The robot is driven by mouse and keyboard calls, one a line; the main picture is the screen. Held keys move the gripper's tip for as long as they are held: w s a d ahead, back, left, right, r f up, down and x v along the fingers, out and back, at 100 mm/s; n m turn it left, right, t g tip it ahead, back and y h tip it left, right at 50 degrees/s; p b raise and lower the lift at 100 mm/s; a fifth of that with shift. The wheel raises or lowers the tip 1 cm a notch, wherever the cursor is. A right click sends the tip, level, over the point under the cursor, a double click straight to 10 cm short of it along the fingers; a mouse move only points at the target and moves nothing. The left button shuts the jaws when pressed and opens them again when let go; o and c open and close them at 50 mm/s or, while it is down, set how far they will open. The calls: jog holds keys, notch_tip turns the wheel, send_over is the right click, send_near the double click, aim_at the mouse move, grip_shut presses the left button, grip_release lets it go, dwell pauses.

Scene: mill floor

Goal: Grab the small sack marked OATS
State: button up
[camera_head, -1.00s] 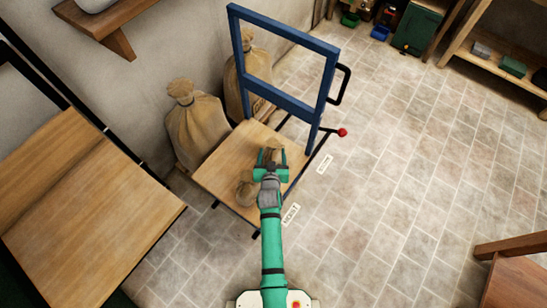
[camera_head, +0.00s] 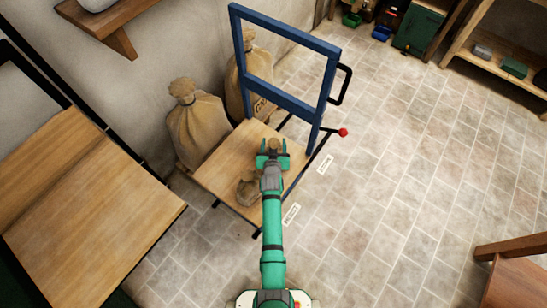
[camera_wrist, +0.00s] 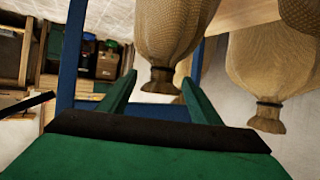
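A small tan sack (camera_head: 274,144) stands on the wooden deck of a blue-framed platform cart (camera_head: 223,174), near the upright frame. Its marking is not readable. My gripper (camera_head: 273,156) is open just on the near side of this sack, and hides part of it. In the wrist view, which looks upside down, a sack's tied neck (camera_wrist: 162,78) shows between my two spread fingers (camera_wrist: 160,90), with no clear contact. A second small sack (camera_head: 249,188) sits nearer on the deck, left of my arm; its marking is not readable.
Two big sacks stand on the floor by the wall, one left of the cart (camera_head: 198,128) and one behind its frame (camera_head: 262,104). The blue frame (camera_head: 285,103) rises just beyond my gripper. A wooden table (camera_head: 85,215) is at left.

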grip_shut()
jog(key=shift+w+r, duration=0.1)
jog(key=shift+r, duration=0.1)
